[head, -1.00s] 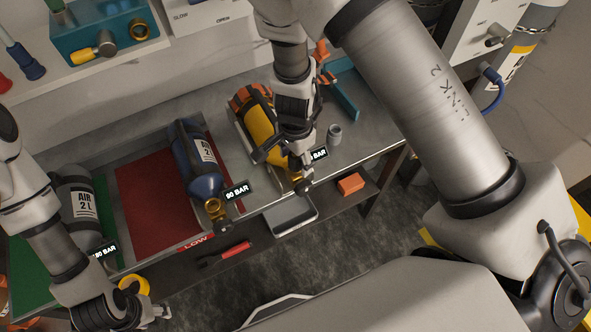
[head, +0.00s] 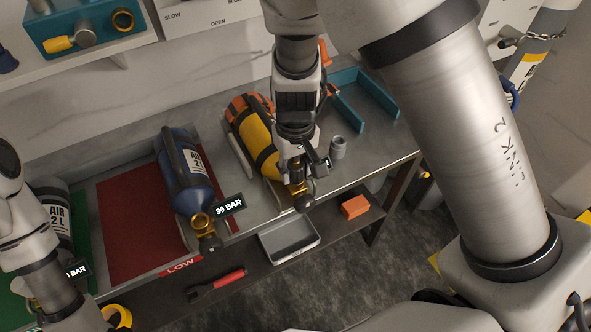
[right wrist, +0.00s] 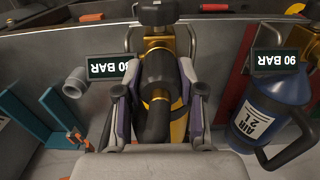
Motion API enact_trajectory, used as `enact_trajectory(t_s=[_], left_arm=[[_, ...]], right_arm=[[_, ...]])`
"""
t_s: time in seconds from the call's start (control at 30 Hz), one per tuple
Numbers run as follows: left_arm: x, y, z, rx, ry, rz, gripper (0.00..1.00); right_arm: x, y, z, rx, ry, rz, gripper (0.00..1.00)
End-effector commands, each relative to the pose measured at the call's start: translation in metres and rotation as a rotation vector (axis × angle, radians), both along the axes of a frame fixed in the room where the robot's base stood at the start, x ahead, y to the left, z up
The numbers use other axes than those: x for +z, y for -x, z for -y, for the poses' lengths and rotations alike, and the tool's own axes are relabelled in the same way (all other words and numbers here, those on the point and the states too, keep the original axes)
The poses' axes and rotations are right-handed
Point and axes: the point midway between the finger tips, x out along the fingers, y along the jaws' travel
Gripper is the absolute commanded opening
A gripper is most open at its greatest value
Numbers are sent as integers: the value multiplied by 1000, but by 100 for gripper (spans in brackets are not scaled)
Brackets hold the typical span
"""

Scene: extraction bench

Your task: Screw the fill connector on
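A yellow cylinder (head: 256,139) with an orange base and a black handle lies on the bench. It also shows in the right wrist view (right wrist: 178,106), its brass valve (right wrist: 155,42) at the top. My right gripper (head: 304,172) is over its valve end and hides part of it. In the right wrist view, the fingers (right wrist: 154,92) stand apart on both sides of the black handle (right wrist: 158,80), with gaps visible. A small grey cylindrical fitting (head: 338,147) stands on the bench to the right; I cannot tell if it is the fill connector.
A blue cylinder (head: 183,170) lies on a red mat (head: 127,225), and a grey cylinder (head: 50,207) on the green area at left. A grey tray (head: 289,240), orange block (head: 354,207) and red-handled tool (head: 217,284) are on the lower shelf. A teal bracket (head: 345,96) is behind.

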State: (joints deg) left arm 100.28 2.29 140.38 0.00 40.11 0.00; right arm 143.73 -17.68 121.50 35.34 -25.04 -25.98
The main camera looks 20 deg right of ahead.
Motion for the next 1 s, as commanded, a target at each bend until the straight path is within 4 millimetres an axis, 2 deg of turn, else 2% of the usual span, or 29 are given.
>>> enact_trajectory(t_s=[0.13,0.23,0.53,0.57,0.6,0.63,0.9,0.97,1.0], left_arm=[[2,0,0,0,0,0,48],[21,0,0,0,0,-1,48],[102,0,0,0,0,0,48],[99,0,0,0,0,1,48],[89,-1,0,0,0,2,48],[88,0,0,0,0,1,48],[86,0,0,0,0,0,48],[79,0,0,0,0,0,48],[68,0,0,0,0,0,48]], right_arm=[[0,0,0,-10,1,-1,0],[7,1,0,-137,0,-5,0],[12,2,0,-994,4,-8,0],[5,1,0,-1042,3,-4,43],[-2,1,0,-1029,0,-1,57],[-2,0,0,-1027,0,-1,65],[-2,0,0,-1020,-1,0,65],[-6,0,0,-977,-1,0,65],[-10,0,0,-909,-1,1,65]])
